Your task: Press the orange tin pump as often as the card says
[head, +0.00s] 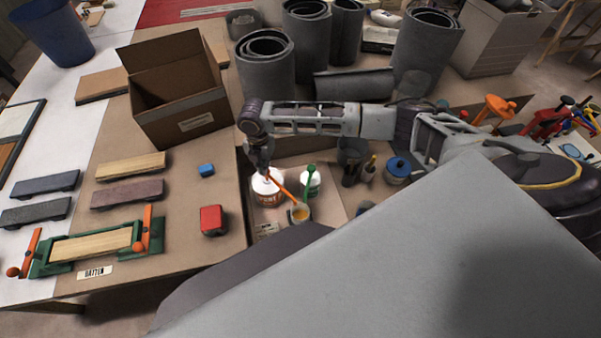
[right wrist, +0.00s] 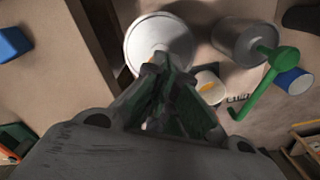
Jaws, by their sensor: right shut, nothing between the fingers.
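The orange-labelled white tin (head: 267,196) stands on a pale board in the head view. Its orange pump (head: 285,191) slants down right to a small cup (head: 299,214) with yellow-orange content. My right gripper (head: 265,172) is shut and empty, pointing down over the pump's top. I cannot tell whether it touches. In the right wrist view the closed fingertips (right wrist: 160,60) cover the middle of the tin's lid (right wrist: 150,38) and hide the pump head. A small card (head: 267,229) lies in front of the tin, its writing too small to read. My left gripper is out of view.
A tin with a green pump (head: 310,182) stands close right of the orange one. A blue-lidded pot (head: 397,168) is farther right. An open cardboard box (head: 180,103), a red block (head: 213,220) and a green jig (head: 98,248) are on the left table.

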